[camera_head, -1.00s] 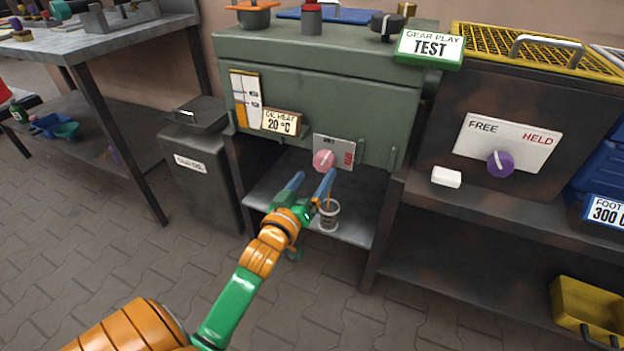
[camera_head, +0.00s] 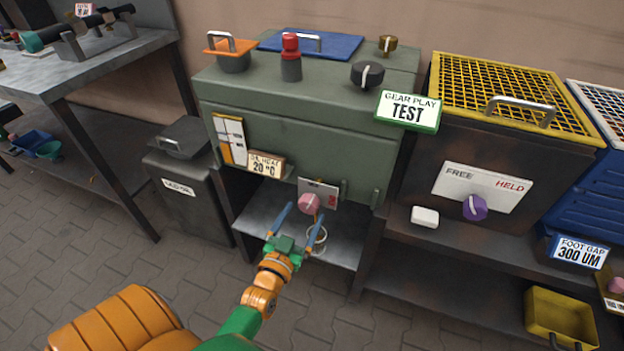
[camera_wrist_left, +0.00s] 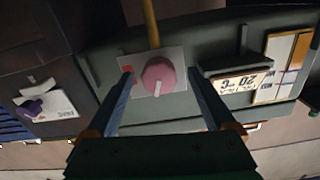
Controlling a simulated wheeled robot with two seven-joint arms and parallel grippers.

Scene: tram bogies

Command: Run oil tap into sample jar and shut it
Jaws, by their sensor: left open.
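The oil tap's pink knob (camera_head: 309,203) sits on a white plate (camera_head: 326,190) with a red mark, on the front of the green cabinet. It also shows in the left wrist view (camera_wrist_left: 158,76), with a white pointer line. An amber oil stream (camera_wrist_left: 151,24) shows at the plate there. The sample jar (camera_head: 317,238) stands on the shelf below the tap, partly hidden by my gripper. My left gripper (camera_head: 301,211) is open, its blue fingers on either side of the knob in the wrist view; contact cannot be told. My right gripper is out of view.
An oil heat sign (camera_head: 266,164) hangs left of the tap. The green cabinet (camera_head: 290,135) carries a red-capped post (camera_head: 291,58) and knobs. A purple knob (camera_head: 475,207) and white block (camera_head: 425,217) are to the right. A dark bin (camera_head: 190,195) stands left. The floor in front is clear.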

